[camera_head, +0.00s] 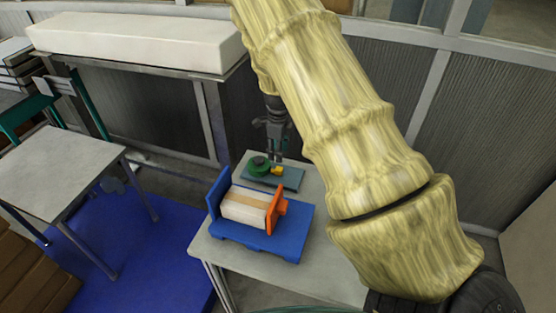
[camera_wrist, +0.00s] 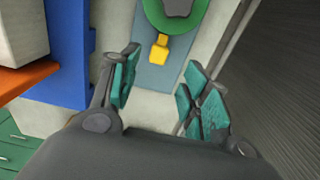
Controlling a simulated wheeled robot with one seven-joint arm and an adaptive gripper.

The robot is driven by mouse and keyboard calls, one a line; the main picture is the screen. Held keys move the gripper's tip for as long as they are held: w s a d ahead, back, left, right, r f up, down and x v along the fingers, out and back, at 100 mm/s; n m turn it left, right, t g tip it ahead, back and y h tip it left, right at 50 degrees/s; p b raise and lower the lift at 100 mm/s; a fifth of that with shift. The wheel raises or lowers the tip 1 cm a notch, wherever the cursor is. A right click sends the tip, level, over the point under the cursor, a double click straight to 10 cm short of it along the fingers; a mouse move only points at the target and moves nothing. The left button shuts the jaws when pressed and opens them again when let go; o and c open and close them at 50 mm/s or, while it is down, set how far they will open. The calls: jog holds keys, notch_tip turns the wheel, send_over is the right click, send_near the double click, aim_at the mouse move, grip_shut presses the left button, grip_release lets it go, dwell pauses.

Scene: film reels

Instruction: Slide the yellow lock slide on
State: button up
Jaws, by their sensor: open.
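The yellow lock slide (camera_head: 277,170) lies on a flat blue-grey plate (camera_head: 287,181), beside the green ring (camera_head: 258,165). In the wrist view the yellow lock slide (camera_wrist: 159,50) has a narrow end at the ring's lower edge; I cannot tell whether they touch. The green ring (camera_wrist: 152,14) surrounds a grey centre and is cut off by the top edge. My gripper (camera_head: 277,153) is above the plate, close to the slide. In the wrist view my gripper (camera_wrist: 160,88) is open, its teal pads apart with nothing between them.
A blue stand (camera_head: 285,242) holding a pale block (camera_head: 245,204) with an orange end piece (camera_head: 277,211) sits in front of the plate on the light table (camera_head: 219,251). In the wrist view the blue stand (camera_wrist: 68,50) is close left of my gripper. A ribbed wall is behind.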

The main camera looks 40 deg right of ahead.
jog(key=shift+r, duration=1.9)
jog(key=shift+f, duration=0.1)
